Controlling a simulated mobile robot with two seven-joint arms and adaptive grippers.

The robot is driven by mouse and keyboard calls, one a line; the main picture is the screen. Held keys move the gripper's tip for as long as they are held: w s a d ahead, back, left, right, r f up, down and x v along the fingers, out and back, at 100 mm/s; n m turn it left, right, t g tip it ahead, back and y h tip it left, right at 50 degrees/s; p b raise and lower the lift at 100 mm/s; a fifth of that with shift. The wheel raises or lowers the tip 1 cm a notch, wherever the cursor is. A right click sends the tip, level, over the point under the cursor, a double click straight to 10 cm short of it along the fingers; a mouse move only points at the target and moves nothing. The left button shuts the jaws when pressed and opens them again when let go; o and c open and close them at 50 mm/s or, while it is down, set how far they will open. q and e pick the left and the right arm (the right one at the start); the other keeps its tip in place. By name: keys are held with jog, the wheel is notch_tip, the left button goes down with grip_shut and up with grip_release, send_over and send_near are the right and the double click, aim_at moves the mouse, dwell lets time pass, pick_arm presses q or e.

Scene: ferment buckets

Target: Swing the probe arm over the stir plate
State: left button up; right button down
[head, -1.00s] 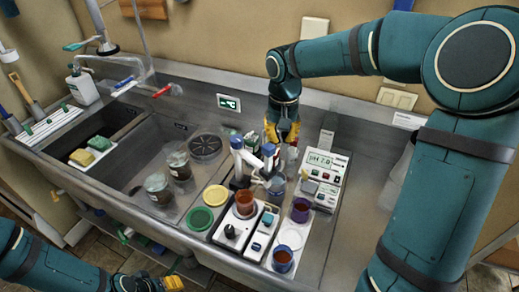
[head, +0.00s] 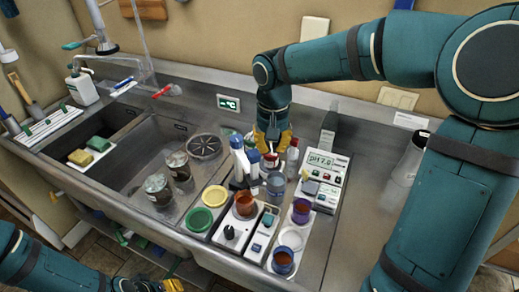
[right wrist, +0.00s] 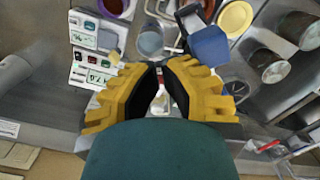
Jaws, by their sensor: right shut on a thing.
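My right gripper (head: 272,150) is shut, its yellow fingers low behind the instruments. A small white and red part shows between the fingers in the right wrist view (right wrist: 160,92); it appears to belong to the probe arm (head: 252,150), mostly hidden, with a blue head and thin pale rods. The stir plate (head: 231,233) is a white box with a black knob, in front of and left of the gripper. A beaker of amber liquid (head: 244,203) stands on it. My left gripper (head: 160,286) is at the bottom edge, its jaws unclear.
A clear beaker (head: 276,184) stands just in front of the right gripper. The pH meter (head: 326,163) is to its right. Purple and amber cups (head: 283,262), and green (head: 199,219) and yellow lids (head: 215,196) crowd the counter. Jars (head: 157,188) stand in the sink at left.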

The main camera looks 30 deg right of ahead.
jog(key=shift+s+a, duration=0.2)
jog(key=shift+a, duration=0.3)
notch_tip(320, 180, up, 6)
jog(key=p, duration=0.4)
jog(key=shift+p, duration=0.4)
dwell(0.8)
jog(key=shift+s, duration=0.1)
dwell(1.4)
